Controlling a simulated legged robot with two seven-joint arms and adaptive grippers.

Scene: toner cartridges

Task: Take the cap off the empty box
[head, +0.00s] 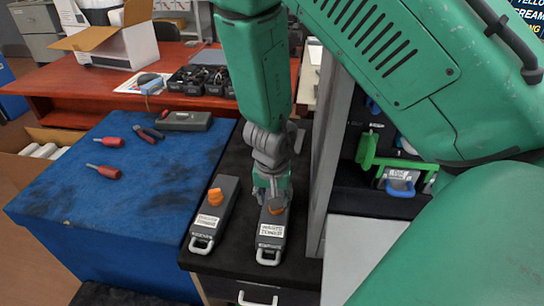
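Two dark grey toner boxes lie side by side on a black cabinet top, each with an orange cap, a white label and a light handle at the near end. The left box (226,187) has its cap (215,196) upright and clear of my arm. The right box (272,246) has its cap (276,206) just below my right gripper (272,192). The gripper points down over this box, very close to or at the cap; the fingertips are too small and partly hidden to tell contact. Small label print is hard to read. My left gripper is out of view.
A blue-topped table (120,200) at left holds red screwdrivers (104,171), pliers (148,134) and a grey-green case (184,121). An open machine with a green lever (368,150) and blue-handled cartridge (400,187) stands close right. A red-brown desk (80,85) is behind.

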